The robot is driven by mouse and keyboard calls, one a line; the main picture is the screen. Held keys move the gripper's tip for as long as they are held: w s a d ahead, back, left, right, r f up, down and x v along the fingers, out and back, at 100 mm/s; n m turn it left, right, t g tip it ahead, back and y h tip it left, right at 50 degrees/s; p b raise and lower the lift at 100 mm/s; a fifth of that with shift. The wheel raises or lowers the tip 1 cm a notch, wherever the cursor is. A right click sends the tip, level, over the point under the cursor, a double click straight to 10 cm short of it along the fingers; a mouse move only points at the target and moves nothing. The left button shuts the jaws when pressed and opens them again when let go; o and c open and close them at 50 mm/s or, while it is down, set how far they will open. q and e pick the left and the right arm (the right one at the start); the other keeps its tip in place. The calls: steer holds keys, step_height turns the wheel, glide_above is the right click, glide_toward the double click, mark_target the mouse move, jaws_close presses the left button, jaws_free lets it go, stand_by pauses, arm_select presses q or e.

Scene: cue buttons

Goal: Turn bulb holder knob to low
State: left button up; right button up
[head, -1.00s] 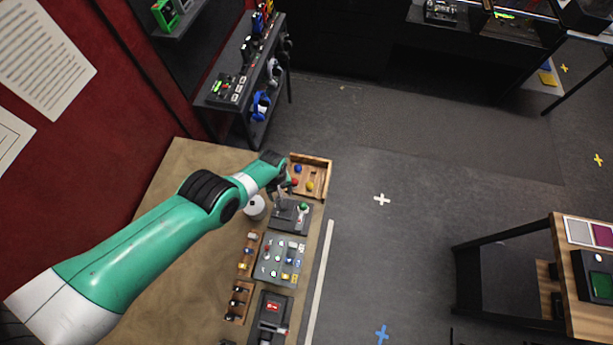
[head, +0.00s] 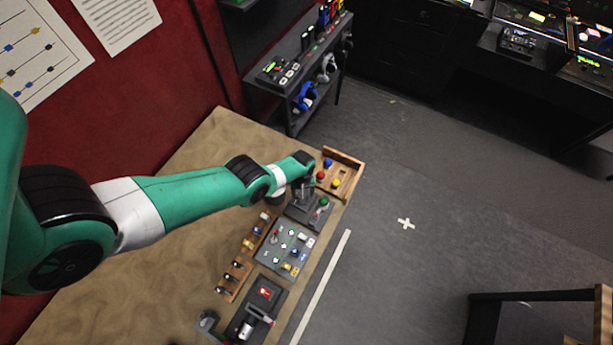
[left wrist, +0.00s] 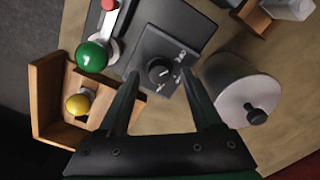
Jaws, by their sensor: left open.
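The bulb holder (head: 303,212) is a dark grey box on the table, with a green bulb (head: 324,202) on its right side. The holder shows large in the left wrist view (left wrist: 158,42), with the green bulb (left wrist: 92,56) at upper left. Its round black knob (left wrist: 160,71) has a pale pointer mark and small marks around it. My left gripper (head: 304,190) is over the holder's far part. In the left wrist view my left gripper (left wrist: 158,80) is open, its fingertips on either side of the knob. Contact cannot be told. My right gripper is not in view.
A wooden tray (head: 357,160) with coloured bulbs stands just beyond the holder. A white cylinder (left wrist: 248,98) with a black top knob stands close beside the gripper. A panel of switches (head: 285,248) and a box with a red display (head: 252,310) lie nearer.

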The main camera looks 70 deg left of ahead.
arm_select(q)
steer(key=shift+f, duration=0.5)
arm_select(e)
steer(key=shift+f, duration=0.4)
arm_select(q)
steer(key=shift+r, duration=0.1)
jaws_close()
steer(key=shift+m, duration=0.4)
steer(key=m, duration=1.1)
